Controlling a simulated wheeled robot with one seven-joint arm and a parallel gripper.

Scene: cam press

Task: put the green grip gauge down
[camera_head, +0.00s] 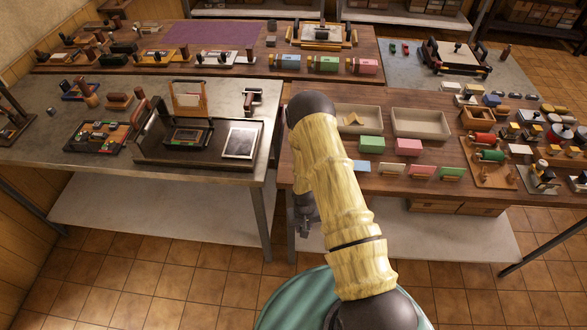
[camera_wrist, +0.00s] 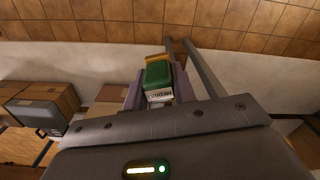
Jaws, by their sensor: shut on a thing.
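In the wrist view, the green grip gauge (camera_wrist: 158,74) is between the two fingers of my gripper (camera_wrist: 157,88), which is shut on it. The gauge is green with a yellow band at its far end and a white lettered face towards the camera. Floor tiles and a pale shelf show behind it. In the head view, my gripper (camera_head: 304,227) hangs low in front of the tables, by the gap between the left and right ones. The gauge cannot be made out there.
The right table (camera_head: 310,178) holds pale trays (camera_head: 421,123), a green block (camera_head: 372,144), a pink block (camera_head: 408,147) and small coloured pieces near its front edge. The grey left table (camera_head: 55,145) carries a black press-like tray (camera_head: 190,155). Table legs and a lower shelf stand close to my gripper.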

